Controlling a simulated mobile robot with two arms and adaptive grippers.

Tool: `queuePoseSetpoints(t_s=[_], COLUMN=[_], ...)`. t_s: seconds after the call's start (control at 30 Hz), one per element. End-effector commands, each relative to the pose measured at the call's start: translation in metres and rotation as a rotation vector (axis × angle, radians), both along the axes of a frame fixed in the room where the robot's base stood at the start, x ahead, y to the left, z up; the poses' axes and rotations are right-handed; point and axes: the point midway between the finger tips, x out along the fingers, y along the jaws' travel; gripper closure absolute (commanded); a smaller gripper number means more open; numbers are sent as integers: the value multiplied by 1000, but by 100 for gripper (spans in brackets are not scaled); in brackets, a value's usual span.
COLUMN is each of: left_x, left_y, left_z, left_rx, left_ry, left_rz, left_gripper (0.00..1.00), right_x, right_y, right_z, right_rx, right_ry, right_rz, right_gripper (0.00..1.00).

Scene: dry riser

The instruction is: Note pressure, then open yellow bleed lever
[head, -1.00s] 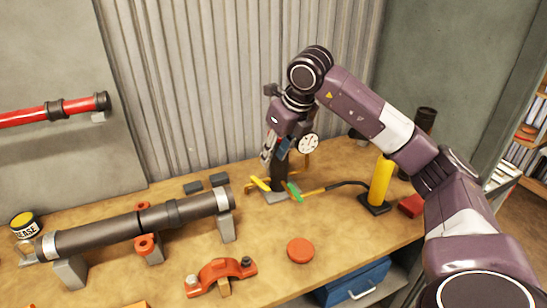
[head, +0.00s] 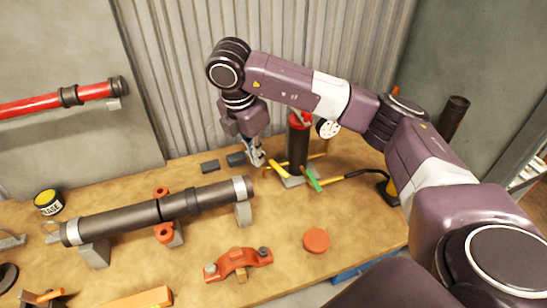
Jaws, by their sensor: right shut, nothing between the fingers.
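The black riser pipe (head: 297,147) with a red top stands upright at the back of the bench. A round white-faced pressure gauge (head: 328,129) sits at its right; its reading is too small to tell. The yellow bleed lever (head: 279,169) sticks out to the left near the riser's foot. A green lever (head: 314,179) is at the foot's right front. My right gripper (head: 259,161) is shut and empty, pointing down just left of the yellow lever's free end. I cannot tell whether they touch. My left gripper is out of view.
A long dark pipe (head: 130,218) lies on grey supports at the left. An orange clamp (head: 238,262) and a red disc (head: 316,240) lie in front. Bench space (head: 275,215) before the riser is clear.

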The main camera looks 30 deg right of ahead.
Motion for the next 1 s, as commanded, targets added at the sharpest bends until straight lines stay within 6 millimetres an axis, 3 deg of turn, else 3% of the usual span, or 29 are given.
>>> queuePoseSetpoints(t_s=[0.13, 0.37, 0.67, 0.9, 1.0], left_x=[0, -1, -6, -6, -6], left_y=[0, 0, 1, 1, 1], left_z=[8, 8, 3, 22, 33], left_rx=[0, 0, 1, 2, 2], left_ry=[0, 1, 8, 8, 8], left_rz=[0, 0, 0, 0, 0], left_gripper=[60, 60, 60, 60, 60], right_x=[-4, -6, -6, -6, -4], right_y=[9, 10, -1, -14, -32], right_z=[4, -4, -48, -91, -89], right_rx=[-40, -54, -52, -56, -56], right_ry=[-9, -13, -11, -10, -15], right_rz=[-142, -200, -200, -199, -202], right_gripper=[100, 100, 100, 100, 100])
